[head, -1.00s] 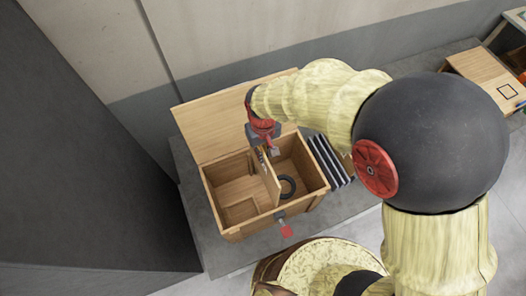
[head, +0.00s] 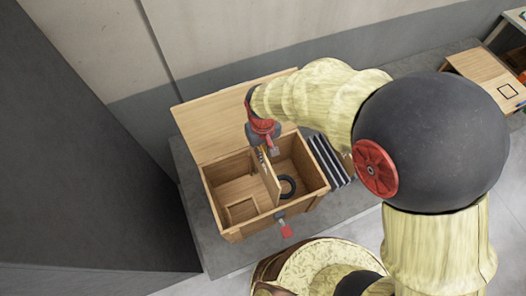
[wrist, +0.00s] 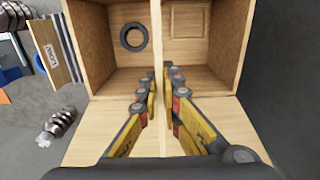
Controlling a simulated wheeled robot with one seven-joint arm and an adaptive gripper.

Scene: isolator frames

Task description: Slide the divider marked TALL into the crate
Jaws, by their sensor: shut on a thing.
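The open wooden crate (head: 238,232) stands on the floor with its lid (head: 225,120) raised at the back. My gripper (head: 268,152) is over the crate's far side, shut on a thin wooden divider (head: 268,183). The divider is upright, its lower part down inside the crate, splitting it into left and right spaces. In the wrist view the divider (wrist: 158,35) shows edge-on between the two fingers (wrist: 160,78). No TALL mark can be read on it. Whether its bottom touches the crate floor or sits in slots cannot be told.
A black ring (head: 287,185) lies in the crate's right space. A rack of upright panels (head: 328,160) stands close to the crate's right; one bears an unclear label in the wrist view (wrist: 52,55). Walls are close behind and left.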

